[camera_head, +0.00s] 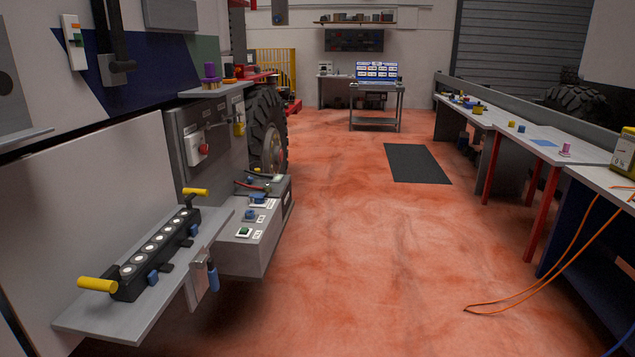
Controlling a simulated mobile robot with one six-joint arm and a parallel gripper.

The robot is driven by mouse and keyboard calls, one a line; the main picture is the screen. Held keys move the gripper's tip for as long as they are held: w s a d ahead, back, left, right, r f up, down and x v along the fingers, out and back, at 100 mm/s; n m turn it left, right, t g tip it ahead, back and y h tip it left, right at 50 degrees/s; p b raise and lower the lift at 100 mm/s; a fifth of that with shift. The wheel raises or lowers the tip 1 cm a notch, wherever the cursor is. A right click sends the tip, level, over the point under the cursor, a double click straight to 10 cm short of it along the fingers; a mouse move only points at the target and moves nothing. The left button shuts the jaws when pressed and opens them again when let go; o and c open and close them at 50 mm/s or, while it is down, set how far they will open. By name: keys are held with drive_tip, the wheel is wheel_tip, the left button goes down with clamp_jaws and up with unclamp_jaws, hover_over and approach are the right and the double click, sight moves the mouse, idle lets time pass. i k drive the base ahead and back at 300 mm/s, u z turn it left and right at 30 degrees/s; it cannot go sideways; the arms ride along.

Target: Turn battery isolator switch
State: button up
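A red knob (204,149) sits on a small white box (193,155), fixed to the dark grey panel (178,125) on the truck's side. It looks like the battery isolator switch, but its label is too small to read. Its setting cannot be made out. My gripper is not in view, so I cannot tell its state or its distance from the switch.
A shelf (80,321) with a black unit and yellow handles juts out at lower left. Below the panel, a grey box (243,255) carries small buttons. A truck wheel (268,130) stands behind. The red floor (340,240) is open; benches (595,176) and an orange cable (545,283) lie right.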

sight(204, 149)
drive_tip(key=u, duration=0.45)
drive_tip(key=i, duration=1.45)
drive_tip(key=u, duration=0.45)
